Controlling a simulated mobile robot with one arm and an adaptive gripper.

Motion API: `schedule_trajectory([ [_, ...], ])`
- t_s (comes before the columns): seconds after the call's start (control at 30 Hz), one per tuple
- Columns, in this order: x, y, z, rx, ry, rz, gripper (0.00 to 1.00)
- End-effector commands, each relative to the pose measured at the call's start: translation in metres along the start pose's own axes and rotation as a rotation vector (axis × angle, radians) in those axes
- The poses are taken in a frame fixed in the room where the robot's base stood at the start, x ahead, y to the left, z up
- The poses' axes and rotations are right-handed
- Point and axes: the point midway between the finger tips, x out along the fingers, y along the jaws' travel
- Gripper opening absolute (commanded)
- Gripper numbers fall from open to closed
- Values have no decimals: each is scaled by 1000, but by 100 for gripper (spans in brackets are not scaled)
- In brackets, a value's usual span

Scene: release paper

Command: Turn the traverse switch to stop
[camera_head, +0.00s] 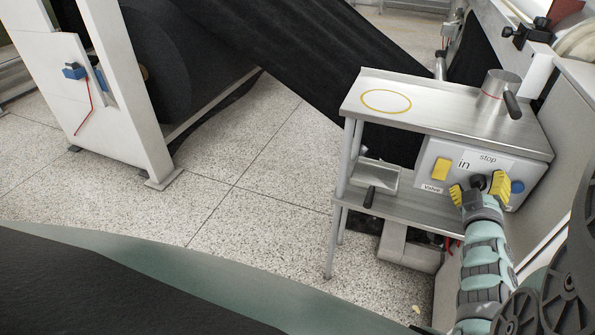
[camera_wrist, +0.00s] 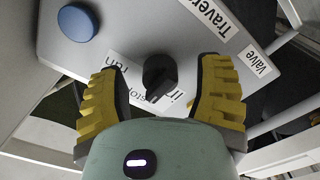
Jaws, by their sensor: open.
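The traverse switch is a black rotary knob (camera_wrist: 159,74) on a grey control box (camera_head: 429,152). In the wrist view it sits beside the "Traverse" label, with its narrow end towards the partly covered "stop" and "in" lettering. I cannot tell its exact setting. My gripper (camera_head: 479,188) is in front of the box, its two yellow fingers open. In the wrist view the fingers (camera_wrist: 160,70) stand on either side of the knob, with a gap on both sides. In the head view the gripper partly hides the knob.
A yellow switch (camera_head: 440,169) above a "Valve" label is left of the knob. A blue button (camera_wrist: 77,22) is on the other side. The box hangs under a metal table (camera_head: 440,116) bearing a steel cup (camera_head: 497,92). A lower shelf (camera_head: 400,212) lies below.

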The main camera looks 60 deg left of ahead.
Motion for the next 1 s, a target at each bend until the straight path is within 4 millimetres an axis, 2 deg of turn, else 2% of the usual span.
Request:
schedule_trajectory([
  [0.6, -94, 0, 1, -1, -3, -1, 66],
  [0.8, -110, 0, 1, 1, -2, -1, 66],
  [1.0, -113, 0, 0, 0, -1, -1, 66],
])
